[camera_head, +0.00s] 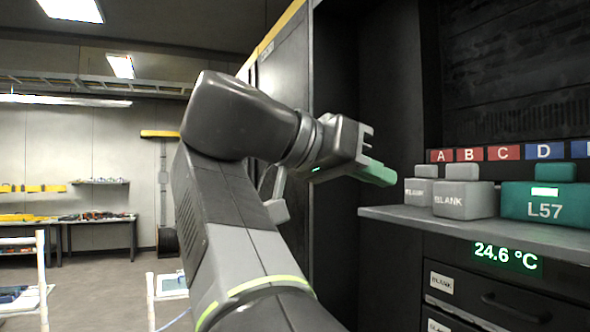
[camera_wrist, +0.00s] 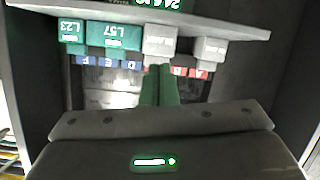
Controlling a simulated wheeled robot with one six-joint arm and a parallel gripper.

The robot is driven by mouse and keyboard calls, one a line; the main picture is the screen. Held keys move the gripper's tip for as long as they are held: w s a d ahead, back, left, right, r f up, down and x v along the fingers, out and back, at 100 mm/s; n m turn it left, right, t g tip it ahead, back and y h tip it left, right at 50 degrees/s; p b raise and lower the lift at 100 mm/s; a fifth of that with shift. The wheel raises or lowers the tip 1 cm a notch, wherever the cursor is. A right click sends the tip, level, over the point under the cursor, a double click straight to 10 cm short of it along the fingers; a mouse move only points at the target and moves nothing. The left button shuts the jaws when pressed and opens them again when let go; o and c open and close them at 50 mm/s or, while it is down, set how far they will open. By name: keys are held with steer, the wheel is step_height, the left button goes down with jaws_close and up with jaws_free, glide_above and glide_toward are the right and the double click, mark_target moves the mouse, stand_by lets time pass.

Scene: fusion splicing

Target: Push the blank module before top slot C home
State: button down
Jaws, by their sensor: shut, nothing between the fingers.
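The blank module (camera_head: 463,203), a grey block with a raised top and a BLANK label, stands on a grey shelf. It also shows upside down in the wrist view (camera_wrist: 160,40), roughly in line with slot C. The red C label (camera_head: 503,153) shows in the head view; in the wrist view my fingers seem to cover it. My gripper (camera_head: 390,176) has green fingers, shut together and empty, at the left of the modules in the head view. In the wrist view the gripper (camera_wrist: 160,70) has its tips just at the grey module's image edge; I cannot tell whether they touch.
Another grey blank module (camera_head: 418,192) stands to the left, nearer label A (camera_head: 440,156). A green L57 module (camera_head: 540,203) stands to the right, and a green L23 module (camera_wrist: 72,32) shows beyond it. The shelf (camera_head: 470,226) runs beneath them. A dark cabinet wall is behind my arm.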

steer(key=m, duration=0.3)
glide_toward(448, 200)
steer(key=shift+d+f, duration=1)
steer(key=shift+d, duration=0.3)
steer(key=shift+w+d, duration=0.9)
steer(key=shift+d, duration=0.8)
steer(key=shift+w+d, duration=0.9)
steer(key=shift+d, duration=0.75)
steer(key=shift+w+d, duration=0.9)
steer(key=shift+d, duration=0.8)
steer(key=shift+n, duration=0.3)
steer(key=shift+s+a+b, duration=0.4)
steer(key=shift+s+a, duration=0.1)
steer(key=shift+a, duration=0.7)
steer(key=shift+s+a+b, duration=0.45)
steer(key=shift+s+a, duration=0.05)
steer(key=shift+a, duration=0.7)
steer(key=shift+s+a+b, duration=0.4)
steer(key=shift+s+a, duration=0.1)
steer(key=shift+a, duration=0.7)
steer(key=shift+s+a, duration=0.1)
steer(key=shift+a, duration=0.05)
